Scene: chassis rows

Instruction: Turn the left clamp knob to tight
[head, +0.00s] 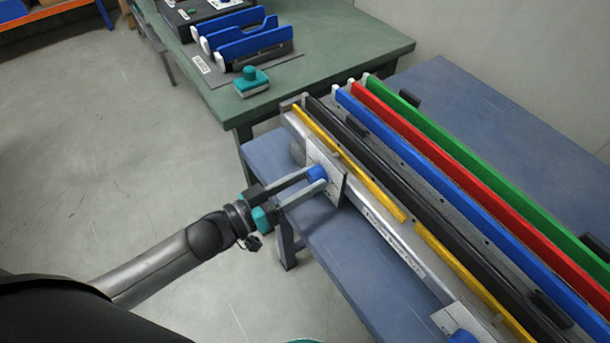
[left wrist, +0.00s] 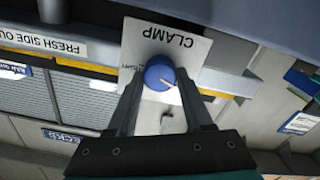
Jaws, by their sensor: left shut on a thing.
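The left clamp knob (head: 317,173) is a blue round knob on a pale square plate (head: 337,184) at the near left end of the rail frame. My left gripper (head: 313,180) is shut on the knob, one finger on each side. In the left wrist view the knob (left wrist: 159,73) sits between the fingertips (left wrist: 160,80). A pale line on its face points towards the lower right of that picture. The plate (left wrist: 190,42) reads CLAMP upside down; its smaller lettering is partly hidden and too small to read. My right gripper is not in view.
A second blue knob (head: 462,337) is partly visible at the bottom edge. Green (head: 480,175), red (head: 440,160) and blue (head: 430,172) long bars lie behind the yellow strip (head: 350,165). A green table (head: 350,45) stands behind, with a teal-handled block (head: 251,82). The floor at left is clear.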

